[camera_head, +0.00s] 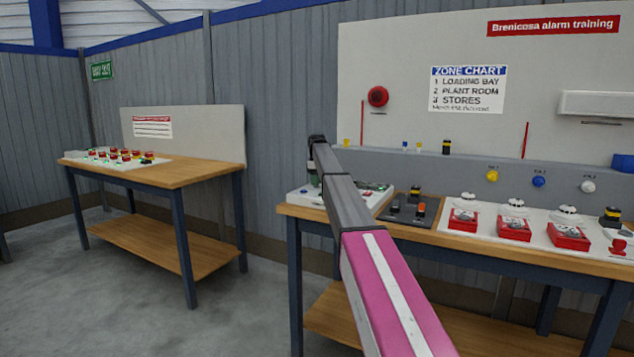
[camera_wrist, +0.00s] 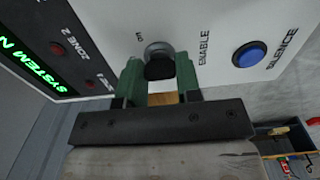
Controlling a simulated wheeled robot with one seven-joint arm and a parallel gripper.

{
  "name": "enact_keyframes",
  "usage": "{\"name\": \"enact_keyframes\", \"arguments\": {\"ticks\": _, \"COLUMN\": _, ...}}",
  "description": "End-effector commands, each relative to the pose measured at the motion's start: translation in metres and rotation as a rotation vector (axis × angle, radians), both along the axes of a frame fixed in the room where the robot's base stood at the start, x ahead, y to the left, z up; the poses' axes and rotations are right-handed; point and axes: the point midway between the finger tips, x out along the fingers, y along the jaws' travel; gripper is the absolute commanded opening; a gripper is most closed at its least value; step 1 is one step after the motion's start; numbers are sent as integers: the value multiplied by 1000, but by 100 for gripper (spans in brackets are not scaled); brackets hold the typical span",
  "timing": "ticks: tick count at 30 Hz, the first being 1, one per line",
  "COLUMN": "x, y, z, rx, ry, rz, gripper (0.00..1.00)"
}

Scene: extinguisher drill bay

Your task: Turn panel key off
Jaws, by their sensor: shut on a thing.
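The panel key (camera_wrist: 160,67) is black and sits in a round grey keyswitch (camera_wrist: 158,48) on the white panel face (camera_wrist: 105,15) in the wrist view. The green fingers of my gripper (camera_wrist: 160,75) stand on either side of the key and are shut on it. A short label beside the switch is too small to read surely, and ENABLE is printed to its right. In the head view my gripper (camera_head: 313,175) is at the left end of the white panel (camera_head: 371,203). The key is hidden there.
A blue SILENCE button (camera_wrist: 250,56) is right of the key. A lit green display (camera_wrist: 30,65) and red lights are left. On the bench (camera_head: 440,236), a dark switch box (camera_head: 408,211) and several red call points (camera_head: 513,229) stand right of the panel.

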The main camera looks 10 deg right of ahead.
Motion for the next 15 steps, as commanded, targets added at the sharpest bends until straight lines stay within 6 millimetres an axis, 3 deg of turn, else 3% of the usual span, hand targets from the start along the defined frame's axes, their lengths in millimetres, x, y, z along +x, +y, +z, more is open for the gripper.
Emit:
{"name": "enact_keyframes", "arguments": {"ticks": 14, "x": 0, "y": 0, "z": 0, "rx": -1, "ry": -1, "rz": 14, "gripper": 8}}
{"name": "enact_keyframes", "arguments": {"ticks": 15, "x": 0, "y": 0, "z": 0, "rx": -1, "ry": -1, "rz": 14, "gripper": 45}}
